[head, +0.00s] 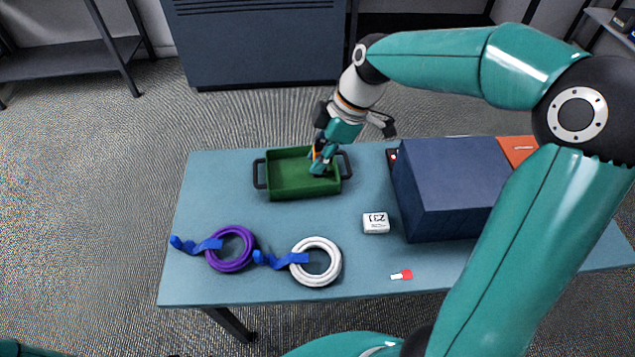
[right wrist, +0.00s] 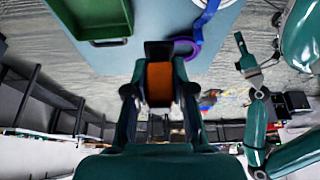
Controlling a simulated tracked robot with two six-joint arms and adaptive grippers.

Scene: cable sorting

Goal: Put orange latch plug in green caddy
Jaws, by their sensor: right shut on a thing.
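The green caddy (head: 290,188) is an open box with dark side handles at the back of the table. It also shows at the upper left of the right wrist view (right wrist: 112,42). My right gripper (head: 320,165) is over the caddy's right half in the head view. It is shut on the orange latch plug (right wrist: 159,84), which sits between its fingers. Only a sliver of orange (head: 314,153) shows in the head view. How high the plug is above the caddy floor is unclear. My left gripper (right wrist: 247,60) shows small in the right wrist view, away from the table.
A purple cable coil (head: 231,264) and a white cable coil (head: 316,279), both with blue straps, lie at the front left. A white labelled box (head: 376,223), a large navy box (head: 450,190) and a red-and-white tag (head: 402,275) are to the right. An orange item (head: 518,148) is behind the navy box.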

